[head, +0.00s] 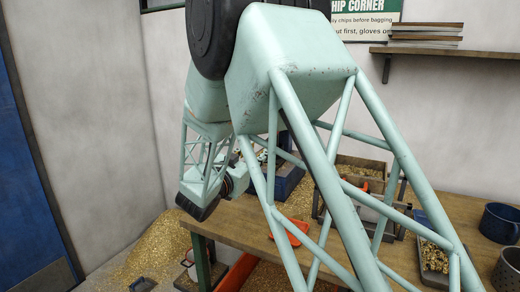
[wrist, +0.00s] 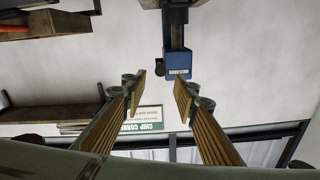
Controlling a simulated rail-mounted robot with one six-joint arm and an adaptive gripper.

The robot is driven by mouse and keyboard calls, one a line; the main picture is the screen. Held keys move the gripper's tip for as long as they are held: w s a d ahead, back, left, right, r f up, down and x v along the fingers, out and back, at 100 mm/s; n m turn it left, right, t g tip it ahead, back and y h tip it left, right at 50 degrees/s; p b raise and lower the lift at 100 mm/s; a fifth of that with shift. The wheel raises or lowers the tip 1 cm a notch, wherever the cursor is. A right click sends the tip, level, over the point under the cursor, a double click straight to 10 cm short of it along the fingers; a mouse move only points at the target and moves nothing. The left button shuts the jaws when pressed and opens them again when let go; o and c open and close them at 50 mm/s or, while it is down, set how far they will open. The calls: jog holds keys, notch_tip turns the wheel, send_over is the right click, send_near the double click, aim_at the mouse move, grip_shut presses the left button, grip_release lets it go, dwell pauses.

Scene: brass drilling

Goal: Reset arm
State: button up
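My gripper (wrist: 160,90) shows in the wrist view with its two ribbed, tan-padded fingers apart and a clear gap between them. Nothing is held between the fingers. In the head view my pale green arm fills the middle of the picture and bends down at the left. I cannot make out the fingers there. The wrist camera looks at a pale wall, with the scene upside down.
A wooden bench (head: 235,226) stands behind my arm, with a blue mug (head: 500,222) at its right. Brass chips (head: 155,250) lie heaped on the floor at left. A blue box (wrist: 177,61) and the chip corner sign (wrist: 150,126) show in the wrist view.

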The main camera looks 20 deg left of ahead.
jog(key=shift+s, duration=0.35)
dwell(0.5)
